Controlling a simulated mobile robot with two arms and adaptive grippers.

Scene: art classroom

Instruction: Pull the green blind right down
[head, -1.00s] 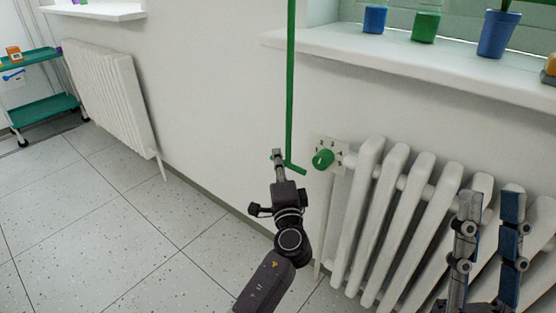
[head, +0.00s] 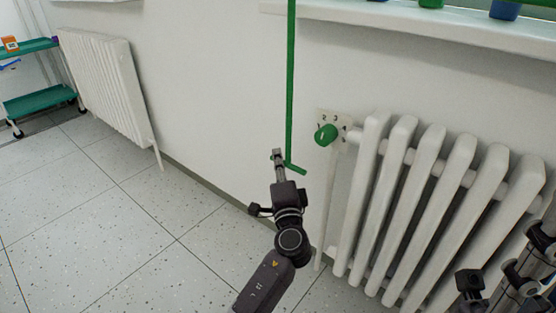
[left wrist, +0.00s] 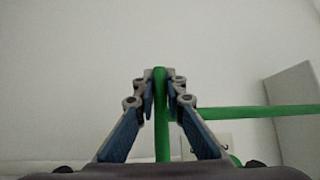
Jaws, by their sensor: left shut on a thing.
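A thin green rod (head: 290,80) hangs upright in front of the white wall, with a short bent foot at its lower end. My left gripper (head: 278,157) is shut on the rod near this foot. The left wrist view shows the rod (left wrist: 161,130) upright between the two fingertips (left wrist: 160,82), with a green arm running off to the right. The blind itself is out of view above. My right gripper (head: 505,280) is partly in view at the lower right, away from the rod; I cannot tell whether it is open.
A white radiator (head: 430,190) with a green valve knob (head: 326,135) stands right of the rod. A white window sill (head: 420,22) juts out above it. A second radiator (head: 105,85) and a green trolley (head: 40,103) are at the left. Tiled floor (head: 110,215) at left is clear.

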